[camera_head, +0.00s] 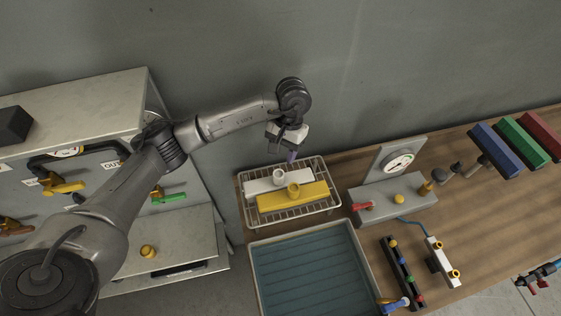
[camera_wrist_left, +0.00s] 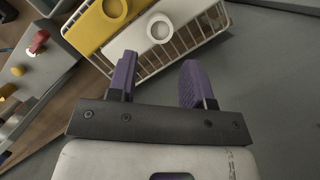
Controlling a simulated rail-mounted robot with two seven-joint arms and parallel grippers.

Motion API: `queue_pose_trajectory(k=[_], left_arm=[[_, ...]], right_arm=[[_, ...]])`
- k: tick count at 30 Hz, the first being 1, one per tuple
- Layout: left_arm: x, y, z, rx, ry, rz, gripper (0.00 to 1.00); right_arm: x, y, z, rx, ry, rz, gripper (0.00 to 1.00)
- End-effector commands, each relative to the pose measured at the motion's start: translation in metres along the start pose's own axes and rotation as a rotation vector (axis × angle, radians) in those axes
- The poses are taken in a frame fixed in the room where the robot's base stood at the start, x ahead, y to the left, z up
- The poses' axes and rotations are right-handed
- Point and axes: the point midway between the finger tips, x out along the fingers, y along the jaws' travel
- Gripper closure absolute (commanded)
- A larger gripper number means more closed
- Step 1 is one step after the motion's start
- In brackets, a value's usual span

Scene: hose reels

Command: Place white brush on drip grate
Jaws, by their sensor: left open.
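The white brush (camera_head: 262,186), a flat white block with a round white knob, lies in the wire drip grate (camera_head: 331,192), at its back. It also shows at the top of the left wrist view (camera_wrist_left: 190,12). The yellow brush (camera_head: 302,199) lies beside it towards the front, and in the wrist view (camera_wrist_left: 92,27). My left gripper (camera_head: 291,157) is above the back edge of the grate, with its purple fingers apart and nothing between them. In the left wrist view my left gripper (camera_wrist_left: 158,77) is apart from the white brush. My right gripper is not in view.
A blue-green tray (camera_head: 253,262) stands in front of the grate. A grey gauge box (camera_head: 407,207) stands right of it. Blue (camera_head: 495,150), green (camera_head: 521,140) and red (camera_head: 542,133) blocks are at the far right. A grey cabinet (camera_head: 95,110) stands left.

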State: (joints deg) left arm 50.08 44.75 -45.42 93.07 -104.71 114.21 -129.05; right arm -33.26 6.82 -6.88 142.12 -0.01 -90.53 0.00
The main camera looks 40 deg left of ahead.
Motion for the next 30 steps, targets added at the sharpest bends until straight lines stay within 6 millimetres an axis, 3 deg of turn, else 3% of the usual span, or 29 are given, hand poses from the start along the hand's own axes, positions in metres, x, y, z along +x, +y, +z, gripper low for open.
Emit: queue_pose_trajectory(k=[7,14,17,20,25,27,30], left_arm=[[-0.029,0.000,0.000,-0.001,0.001,0.000,0.54],[-0.033,0.001,0.000,-0.001,0.000,0.002,0.54],[-0.027,0.011,0.002,-0.001,-0.002,0.041,0.54],[-0.012,0.039,0.007,-0.013,-0.009,0.157,0.54],[0.013,0.134,0.042,-0.132,-0.126,0.595,0.54],[0.011,0.172,0.062,-0.225,-0.236,0.807,0.54],[-0.004,0.211,0.087,-0.394,-0.445,1.088,0.54]], right_arm=[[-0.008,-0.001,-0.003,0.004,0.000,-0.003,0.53],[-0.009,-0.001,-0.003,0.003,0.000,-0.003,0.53],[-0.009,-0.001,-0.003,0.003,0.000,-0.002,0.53],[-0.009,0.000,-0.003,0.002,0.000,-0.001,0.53],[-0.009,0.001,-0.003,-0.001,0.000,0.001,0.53],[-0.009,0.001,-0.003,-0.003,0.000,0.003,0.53],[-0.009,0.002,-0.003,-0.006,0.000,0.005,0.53]])
